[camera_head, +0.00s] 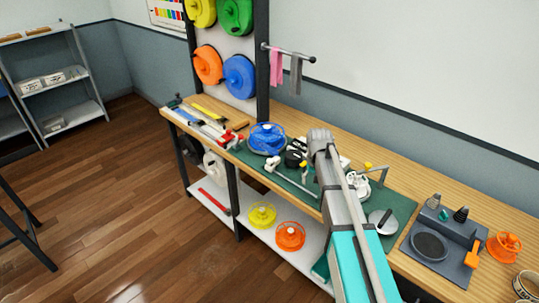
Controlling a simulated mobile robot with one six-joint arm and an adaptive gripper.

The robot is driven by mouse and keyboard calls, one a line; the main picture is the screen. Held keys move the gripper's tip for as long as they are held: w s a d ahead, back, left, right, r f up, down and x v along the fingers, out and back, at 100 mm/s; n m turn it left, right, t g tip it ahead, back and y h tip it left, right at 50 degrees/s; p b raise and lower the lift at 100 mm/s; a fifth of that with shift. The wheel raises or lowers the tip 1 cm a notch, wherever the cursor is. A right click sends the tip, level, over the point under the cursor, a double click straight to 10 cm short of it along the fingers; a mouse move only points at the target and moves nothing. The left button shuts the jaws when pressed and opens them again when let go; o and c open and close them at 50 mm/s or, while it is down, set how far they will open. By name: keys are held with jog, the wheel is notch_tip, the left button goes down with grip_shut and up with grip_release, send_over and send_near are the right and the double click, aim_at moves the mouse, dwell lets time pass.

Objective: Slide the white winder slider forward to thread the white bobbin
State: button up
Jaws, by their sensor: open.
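My arm reaches up from the bottom over the green mat (400,206), and its grey end is above the workbench. My gripper (292,161), a small dark shape left of the arm's end, is open. A small white part (272,164), possibly the winder slider, is just left of it at the end of a thin pale bar. I cannot tell whether they touch. A white round piece (358,187), possibly the white bobbin, sits on the mat right of my arm, by a thin metal bracket. My arm hides the mat's middle.
A blue reel (267,138) stands left of my gripper. Tools (210,124) lie at the bench's left. A grey device (436,246) and an orange spool (504,246) are at right. Yellow (262,215) and orange (290,236) reels rest on the lower shelf.

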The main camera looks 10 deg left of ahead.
notch_tip(320, 180, up, 6)
jog(key=n+p, duration=0.1)
jog(key=p, duration=0.4)
send_over(270, 160)
jog(key=shift+w+r, duration=0.1)
jog(key=shift+f, duration=0.2)
notch_tip(270, 160, down, 13)
jog(key=b, duration=1.3)
jog(key=shift+f, duration=0.2)
grip_shut()
